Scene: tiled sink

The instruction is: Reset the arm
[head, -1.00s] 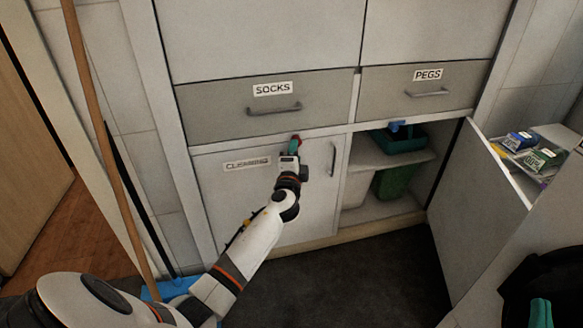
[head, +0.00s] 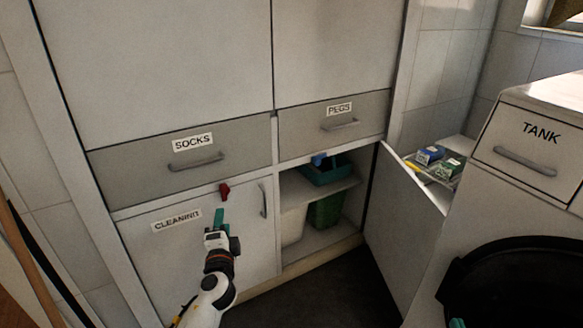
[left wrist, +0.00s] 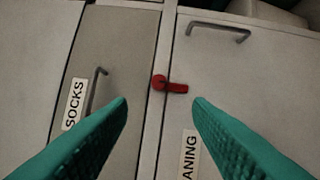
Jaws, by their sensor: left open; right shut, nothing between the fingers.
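My left gripper (head: 219,216) is in front of the closed CLEANING door (head: 165,255), just below the red latch (head: 224,191). In the left wrist view the teal fingers of my left gripper (left wrist: 160,102) are spread apart with nothing between them. The red latch (left wrist: 168,84) lies beyond the fingertips, on the frame strip between the SOCKS drawer and the CLEANING door, clear of both fingers. Only a teal tip of my right gripper (head: 457,323) shows at the bottom edge of the head view; it is shut, and the rest is out of frame.
The SOCKS drawer (head: 140,176) and PEGS drawer (head: 300,134) are closed. The right cupboard door (head: 405,235) stands open, showing a teal basket (head: 328,170) and green bin (head: 325,210). A blue latch (head: 319,159) is above. The TANK unit (head: 530,140) stands at right.

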